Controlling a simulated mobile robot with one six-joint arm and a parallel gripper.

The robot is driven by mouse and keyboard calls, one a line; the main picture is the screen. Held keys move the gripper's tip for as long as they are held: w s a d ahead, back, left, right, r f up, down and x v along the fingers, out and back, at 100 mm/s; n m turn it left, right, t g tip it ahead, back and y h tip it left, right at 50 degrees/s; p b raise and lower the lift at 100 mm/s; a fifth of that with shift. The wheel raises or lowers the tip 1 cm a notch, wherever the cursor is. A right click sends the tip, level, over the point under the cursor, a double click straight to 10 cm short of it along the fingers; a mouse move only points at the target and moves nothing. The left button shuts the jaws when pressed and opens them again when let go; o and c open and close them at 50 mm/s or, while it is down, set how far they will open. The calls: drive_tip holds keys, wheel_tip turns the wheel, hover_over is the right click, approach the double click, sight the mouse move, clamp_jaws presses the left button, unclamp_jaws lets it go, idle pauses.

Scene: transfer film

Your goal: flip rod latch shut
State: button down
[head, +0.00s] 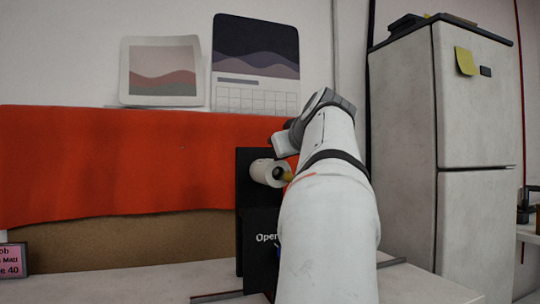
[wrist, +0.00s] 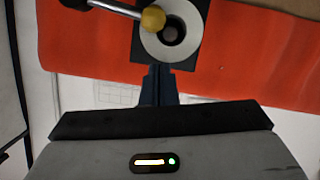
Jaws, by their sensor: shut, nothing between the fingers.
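The latch is a white round housing (head: 264,171) with a hole in its face, on a black panel (head: 246,225) marked "Ope…". The housing also shows at the top of the wrist view (wrist: 151,46). A metal rod (wrist: 112,7) with a yellow ball knob (wrist: 153,19) reaches across the housing's face there; the knob (head: 288,176) is partly hidden by my arm in the head view. My gripper (wrist: 158,70) is shut and empty, its fingertips just below the housing in the wrist view and apart from the knob. In the head view my arm hides the fingertips.
An orange-red cloth (head: 110,160) hangs behind the panel. A calendar (head: 256,65) and a framed picture (head: 160,72) stand above it. A fridge (head: 475,120) is at the right. The pale tabletop (head: 130,285) is clear at the left, with a pink card (head: 12,260) at its edge.

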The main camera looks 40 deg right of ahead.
drive_tip(key=r+v, duration=0.1)
drive_tip(key=v, duration=0.9)
drive_tip(key=shift+p, duration=0.4)
drive_tip(key=shift+s, duration=0.1)
